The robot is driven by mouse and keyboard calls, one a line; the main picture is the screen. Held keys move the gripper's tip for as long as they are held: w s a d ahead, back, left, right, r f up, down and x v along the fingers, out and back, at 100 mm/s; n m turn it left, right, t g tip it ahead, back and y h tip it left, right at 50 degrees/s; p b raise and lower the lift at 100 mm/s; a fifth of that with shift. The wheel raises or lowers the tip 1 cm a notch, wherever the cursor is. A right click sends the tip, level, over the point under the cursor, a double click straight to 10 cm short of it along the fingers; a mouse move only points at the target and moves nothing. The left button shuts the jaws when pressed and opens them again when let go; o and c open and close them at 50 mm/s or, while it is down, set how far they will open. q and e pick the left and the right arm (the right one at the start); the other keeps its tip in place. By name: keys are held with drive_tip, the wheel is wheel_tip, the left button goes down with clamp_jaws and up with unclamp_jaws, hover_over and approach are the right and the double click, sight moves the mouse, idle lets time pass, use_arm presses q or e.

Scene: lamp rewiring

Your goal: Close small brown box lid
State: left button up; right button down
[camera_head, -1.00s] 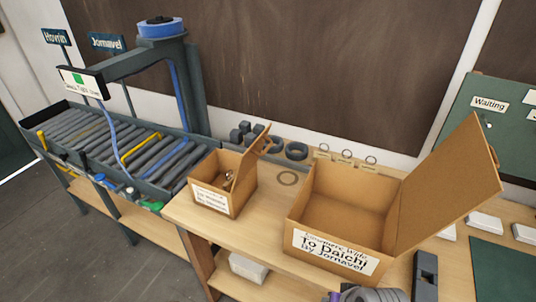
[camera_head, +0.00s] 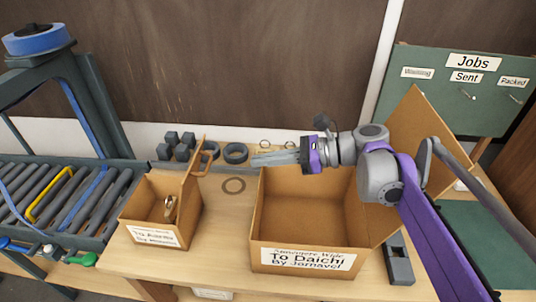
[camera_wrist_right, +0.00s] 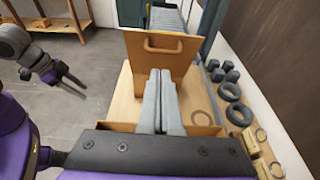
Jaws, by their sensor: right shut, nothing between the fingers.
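The small brown box (camera_head: 143,213) stands at the left end of the table, with a label on its front and a small tan item (camera_head: 169,207) inside. Its lid (camera_head: 194,172) is open, standing up on the right side. In the right wrist view the lid (camera_wrist_right: 145,62) faces me, with a handle near its top; the box body is mostly hidden behind it. My right gripper (camera_head: 255,160) is shut and empty, above the large box and to the right of the lid, apart from it. My left gripper (camera_wrist_right: 72,82) shows in the right wrist view, away from the box; its jaw state is unclear.
The large brown box (camera_head: 256,225) is open under my right arm, its lid (camera_head: 419,120) raised at right. A flat ring (camera_head: 233,185) lies between the boxes. Dark rings and weights (camera_head: 176,143) line the back. A roller conveyor (camera_head: 65,193) is at left.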

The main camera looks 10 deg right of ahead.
sight(209, 165)
use_arm(q)
drive_tip(key=shift+w+r+p, duration=0.3)
drive_tip(key=shift+w+r, duration=0.05)
drive_tip(key=shift+r, duration=0.1)
use_arm(e)
drive_tip(key=x, duration=1)
drive_tip(key=shift+w, duration=0.25)
